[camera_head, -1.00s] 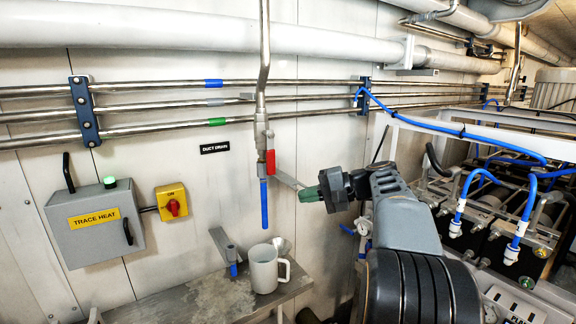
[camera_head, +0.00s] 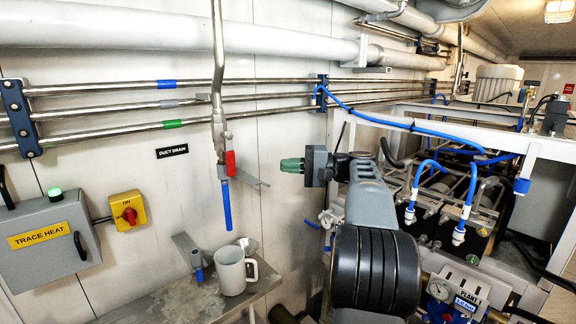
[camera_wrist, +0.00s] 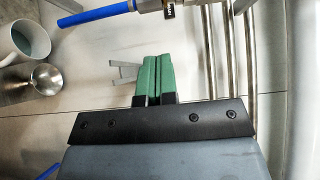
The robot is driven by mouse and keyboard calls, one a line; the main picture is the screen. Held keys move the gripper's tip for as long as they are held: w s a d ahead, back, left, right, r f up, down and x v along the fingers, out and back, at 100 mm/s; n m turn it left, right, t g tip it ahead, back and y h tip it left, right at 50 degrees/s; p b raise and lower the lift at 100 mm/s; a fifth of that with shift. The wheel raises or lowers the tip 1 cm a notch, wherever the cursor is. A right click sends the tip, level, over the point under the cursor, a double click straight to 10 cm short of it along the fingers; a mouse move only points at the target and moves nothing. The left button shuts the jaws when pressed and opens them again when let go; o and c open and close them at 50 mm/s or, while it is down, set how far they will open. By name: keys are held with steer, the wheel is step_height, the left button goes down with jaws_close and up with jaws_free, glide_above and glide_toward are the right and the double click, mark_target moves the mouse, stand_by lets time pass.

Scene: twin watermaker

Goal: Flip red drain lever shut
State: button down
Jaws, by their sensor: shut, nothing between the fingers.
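The red drain lever (camera_head: 230,163) hangs down along the right side of the valve on a vertical metal pipe (camera_head: 219,60), below the horizontal pipes. A blue tube (camera_head: 227,205) runs down from the valve. The DUCT DRAIN label (camera_head: 172,151) is on the wall to its left. My gripper (camera_head: 284,165) is to the right of the lever at about its height in the picture, apart from it. Its green fingers are shut and empty. In the wrist view the fingers (camera_wrist: 153,62) are together, and the blue tube (camera_wrist: 95,14) crosses the top left; the lever is not clear there.
A mug (camera_head: 231,272) and a metal cup stand on the shelf (camera_head: 160,298) below. The TRACE HEAT box (camera_head: 45,240) and a yellow switch (camera_head: 128,211) are at left. Framed machinery with blue hoses fills the right.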

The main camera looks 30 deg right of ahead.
mark_target(230, 154)
steer(key=w+a+p, duration=0.1)
steer(key=w+a, duration=0.3)
steer(key=a, duration=0.5)
steer(key=shift+a+p, duration=0.25)
steer(key=shift+p, duration=0.15)
steer(key=shift+s+f, duration=0.1)
